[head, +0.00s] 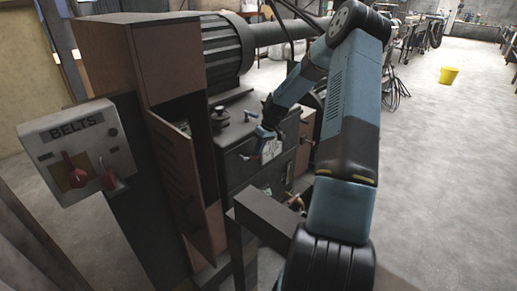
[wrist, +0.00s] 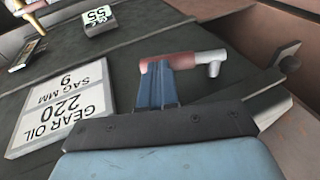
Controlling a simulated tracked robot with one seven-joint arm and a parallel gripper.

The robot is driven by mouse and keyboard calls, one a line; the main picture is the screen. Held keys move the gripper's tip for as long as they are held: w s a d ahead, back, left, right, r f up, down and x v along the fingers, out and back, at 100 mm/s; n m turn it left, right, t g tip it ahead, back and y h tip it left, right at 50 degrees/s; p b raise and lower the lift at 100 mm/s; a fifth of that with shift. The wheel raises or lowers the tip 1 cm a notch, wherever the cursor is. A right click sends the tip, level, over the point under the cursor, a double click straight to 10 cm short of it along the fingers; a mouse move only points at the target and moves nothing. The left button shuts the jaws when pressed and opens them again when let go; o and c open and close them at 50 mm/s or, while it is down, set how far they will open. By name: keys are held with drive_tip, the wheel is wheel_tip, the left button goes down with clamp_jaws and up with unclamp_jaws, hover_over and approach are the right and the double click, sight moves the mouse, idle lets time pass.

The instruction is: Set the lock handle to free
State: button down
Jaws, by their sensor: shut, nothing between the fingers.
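A short handle with a red grip and a grey end (wrist: 190,58) sits on the dark machine face in the wrist view; it looks like the lock handle. My gripper (wrist: 156,68) has its blue fingers together with nothing between them. The fingertips overlap the left end of the red grip in the picture; I cannot tell whether they touch it. In the head view my gripper (head: 256,149) is small at the machine's front, beside a white label, and the handle is hard to make out there.
A GEAR OIL 220 plate (wrist: 65,118) lies left of my fingers. A grey ledge (wrist: 270,100) is on the right. In the head view a BELTS box (head: 78,150) with a red knob and a lever stands left, near an open cabinet door (head: 185,185).

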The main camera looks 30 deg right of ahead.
drive_tip(key=shift+a+f+y, duration=0.1)
drive_tip(key=shift+f+y, duration=0.3)
drive_tip(key=shift+f, duration=0.35)
